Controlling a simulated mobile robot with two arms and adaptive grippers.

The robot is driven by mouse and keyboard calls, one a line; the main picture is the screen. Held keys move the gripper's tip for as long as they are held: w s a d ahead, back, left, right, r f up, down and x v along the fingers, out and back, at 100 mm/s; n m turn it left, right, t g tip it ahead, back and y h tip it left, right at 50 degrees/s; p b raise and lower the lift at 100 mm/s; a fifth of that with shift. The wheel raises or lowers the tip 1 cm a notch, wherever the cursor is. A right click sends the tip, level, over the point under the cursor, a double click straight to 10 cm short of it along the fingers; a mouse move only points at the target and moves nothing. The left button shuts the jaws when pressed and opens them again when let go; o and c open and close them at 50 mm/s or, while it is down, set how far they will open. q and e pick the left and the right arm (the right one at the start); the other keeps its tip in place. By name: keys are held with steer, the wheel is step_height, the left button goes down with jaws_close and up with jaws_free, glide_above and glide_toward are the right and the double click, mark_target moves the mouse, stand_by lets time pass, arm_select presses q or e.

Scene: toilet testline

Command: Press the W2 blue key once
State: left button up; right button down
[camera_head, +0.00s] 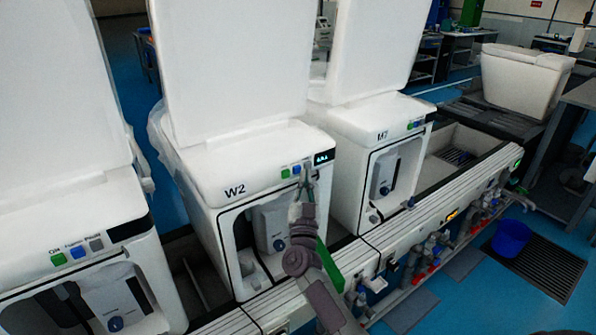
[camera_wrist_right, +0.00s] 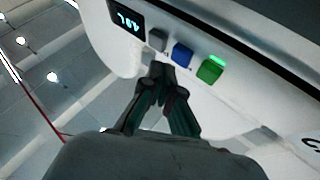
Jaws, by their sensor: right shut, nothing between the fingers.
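The W2 toilet unit (camera_head: 245,185) stands in the middle of the head view, its front panel facing me. Its blue key (camera_head: 296,170) sits between a green key (camera_head: 285,174) and a grey key at the panel's right, beside a lit display (camera_head: 323,157). In the right wrist view the blue key (camera_wrist_right: 182,54) lies between the grey key (camera_wrist_right: 157,39) and the glowing green key (camera_wrist_right: 209,71). My right gripper (camera_head: 305,178) is shut and empty, its tips (camera_wrist_right: 162,72) just below the keys. I cannot tell whether they touch the panel. My left gripper is out of view.
Similar white units stand left (camera_head: 75,235) and right (camera_head: 375,150) of W2, with lids raised. A white rail (camera_head: 400,235) with pipes and valves runs along the front. A blue bucket (camera_head: 510,237) stands on a grate at the right.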

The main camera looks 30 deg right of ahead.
steer(key=shift+w, duration=0.1)
steer(key=shift+w, duration=0.35)
steer(key=shift+w, duration=0.4)
stand_by(0.8)
steer(key=shift+s, duration=0.1)
steer(key=shift+s+p, duration=0.45)
steer(key=shift+s, duration=0.35)
steer(key=s+p, duration=0.1)
steer(key=s, duration=0.1)
steer(key=s+p, duration=0.2)
steer(key=s, duration=0.1)
steer(key=shift+d, duration=0.2)
